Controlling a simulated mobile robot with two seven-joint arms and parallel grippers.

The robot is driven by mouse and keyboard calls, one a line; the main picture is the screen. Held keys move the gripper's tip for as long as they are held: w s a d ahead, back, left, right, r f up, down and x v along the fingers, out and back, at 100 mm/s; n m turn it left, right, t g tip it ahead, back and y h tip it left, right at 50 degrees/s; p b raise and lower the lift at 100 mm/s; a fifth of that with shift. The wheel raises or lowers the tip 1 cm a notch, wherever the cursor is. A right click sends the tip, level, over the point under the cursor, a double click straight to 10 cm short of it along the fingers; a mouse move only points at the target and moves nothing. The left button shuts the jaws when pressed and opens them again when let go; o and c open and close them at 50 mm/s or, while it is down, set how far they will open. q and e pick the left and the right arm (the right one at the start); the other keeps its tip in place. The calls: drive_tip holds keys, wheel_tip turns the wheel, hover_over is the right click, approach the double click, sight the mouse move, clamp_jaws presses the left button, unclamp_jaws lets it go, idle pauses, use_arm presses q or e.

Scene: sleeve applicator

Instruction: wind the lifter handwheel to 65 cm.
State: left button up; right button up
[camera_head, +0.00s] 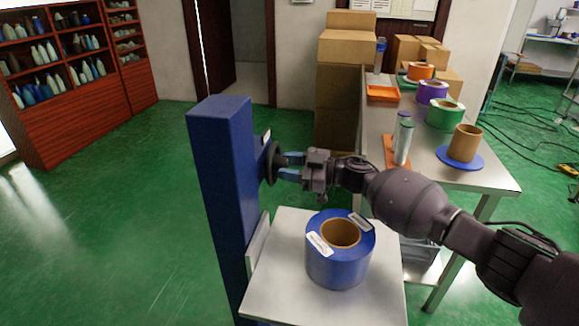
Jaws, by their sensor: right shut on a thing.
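The lifter is a blue upright column (222,170) with a pale platform (285,255) low on its right side. The dark handwheel (272,163) sits on the column's right face, seen almost edge-on. My right gripper (284,166), with blue fingers, reaches it from the right and is shut on part of it. Which part the fingers hold is hidden at this angle. A blue roll (333,270) with a brown core and white labels stands on the platform. No height reading is legible. My left gripper is not in view.
A grey table (440,170) on the right bears a brown core on a blue disc (464,148), green (446,115), purple (432,92) and orange (421,71) rolls, and bottles. Cardboard boxes (340,90) are stacked behind. Green floor is clear on the left, before the shelves (75,85).

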drive_tip(key=o, duration=0.9)
drive_tip(key=shift+c, duration=0.2)
drive_tip(key=shift+o, duration=0.3)
drive_tip(key=shift+d, duration=0.1)
drive_tip(key=shift+s+d, duration=0.15)
drive_tip(key=shift+d, duration=0.15)
drive_tip(key=p+v, duration=0.1)
drive_tip(key=v, duration=0.9)
